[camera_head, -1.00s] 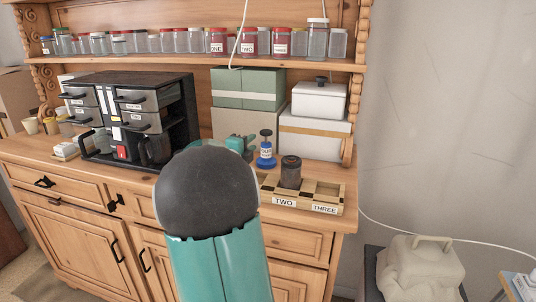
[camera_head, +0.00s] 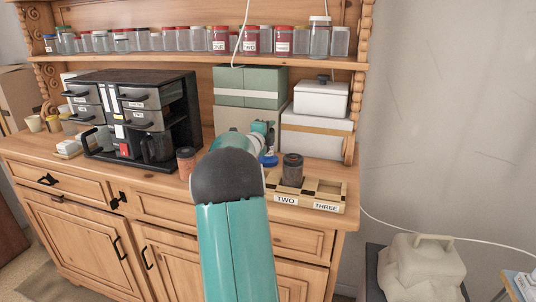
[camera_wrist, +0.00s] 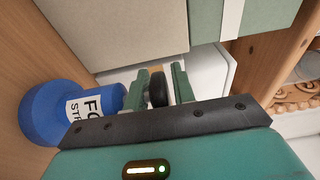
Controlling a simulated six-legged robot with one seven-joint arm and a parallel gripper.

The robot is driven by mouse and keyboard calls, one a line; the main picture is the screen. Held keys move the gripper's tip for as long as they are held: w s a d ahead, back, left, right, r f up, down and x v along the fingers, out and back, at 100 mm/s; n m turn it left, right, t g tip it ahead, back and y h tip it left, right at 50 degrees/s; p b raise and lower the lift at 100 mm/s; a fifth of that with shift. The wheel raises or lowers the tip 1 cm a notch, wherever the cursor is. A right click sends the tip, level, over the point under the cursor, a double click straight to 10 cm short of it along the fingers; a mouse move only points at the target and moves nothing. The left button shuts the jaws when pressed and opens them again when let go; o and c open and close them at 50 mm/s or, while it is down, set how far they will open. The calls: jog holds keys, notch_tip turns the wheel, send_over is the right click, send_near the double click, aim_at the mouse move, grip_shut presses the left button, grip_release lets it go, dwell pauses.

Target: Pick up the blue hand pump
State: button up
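The blue hand pump stands upright on the dresser top; only its blue base (camera_head: 268,160) shows in the head view, below my gripper (camera_head: 264,131). In the wrist view the pump (camera_wrist: 52,115) lies across the left side, with a white label partly readable as "FO" and "STR". My gripper's two green fingers (camera_wrist: 160,88) are apart in the wrist view. A black knob, seemingly the pump's top, shows between them with a small gap on at least one side. My gripper hides part of the pump's neck.
A wooden holder (camera_head: 328,208) labelled TWO and THREE carries a dark jar (camera_head: 292,170) right of the pump. Green boxes (camera_head: 230,88) and a white box (camera_head: 320,98) stand behind.

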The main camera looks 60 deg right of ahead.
grip_shut()
jog(key=shift+r, duration=0.1)
